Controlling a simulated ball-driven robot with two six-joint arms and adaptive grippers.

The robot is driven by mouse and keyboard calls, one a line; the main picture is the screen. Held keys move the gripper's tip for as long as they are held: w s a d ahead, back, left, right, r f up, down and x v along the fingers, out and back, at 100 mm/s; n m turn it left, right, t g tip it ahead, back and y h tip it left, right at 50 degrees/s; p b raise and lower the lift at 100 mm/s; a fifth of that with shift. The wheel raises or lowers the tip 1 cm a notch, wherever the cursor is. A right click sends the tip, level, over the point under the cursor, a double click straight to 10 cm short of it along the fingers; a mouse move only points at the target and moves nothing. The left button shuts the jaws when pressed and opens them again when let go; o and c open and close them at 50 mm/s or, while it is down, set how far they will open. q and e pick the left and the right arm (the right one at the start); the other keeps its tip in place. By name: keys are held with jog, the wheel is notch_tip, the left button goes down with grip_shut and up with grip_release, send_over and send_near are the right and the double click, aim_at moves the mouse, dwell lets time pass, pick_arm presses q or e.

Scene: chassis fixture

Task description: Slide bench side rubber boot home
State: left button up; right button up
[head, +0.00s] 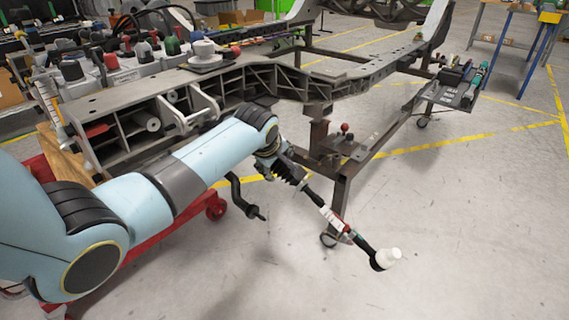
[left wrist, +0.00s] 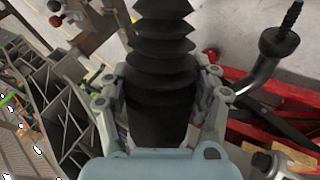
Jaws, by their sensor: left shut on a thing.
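My left gripper (head: 284,168) reaches in from the left, beside the chassis frame. In the left wrist view its fingers (left wrist: 162,90) are closed around a black ribbed rubber boot (left wrist: 162,50), one finger on each side. The boot's folds narrow and widen along its length, and its lower end is hidden by the gripper. In the head view the boot (head: 290,175) is small and dark. A thin dark rod (head: 315,198) runs on from it down to the right, with a red and white section and a white end (head: 388,258). I cannot tell whether boot and rod are joined. My right gripper is not in view.
The grey chassis frame (head: 262,78) stands behind the arm. A red wheeled base (head: 160,233) is below.

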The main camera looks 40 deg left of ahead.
pick_arm(q)
jog(key=a+r, duration=0.1)
jog(key=a, duration=0.1)
jog(key=a+r+p, duration=0.1)
jog(key=shift+w+a+r, duration=0.1)
jog(key=shift+w+a, duration=0.1)
jog(key=shift+a, duration=0.15)
jog(key=shift+a+p, duration=0.35)
jog(key=shift+a, duration=0.05)
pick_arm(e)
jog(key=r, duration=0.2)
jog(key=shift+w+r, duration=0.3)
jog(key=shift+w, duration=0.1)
pick_arm(q)
jog(key=o, duration=1.7)
jog(key=shift+a, duration=0.1)
jog(key=shift+s+r, duration=0.1)
jog(key=v, duration=1.1)
jog(key=shift+s+r, duration=0.2)
jog(key=shift+r, duration=0.1)
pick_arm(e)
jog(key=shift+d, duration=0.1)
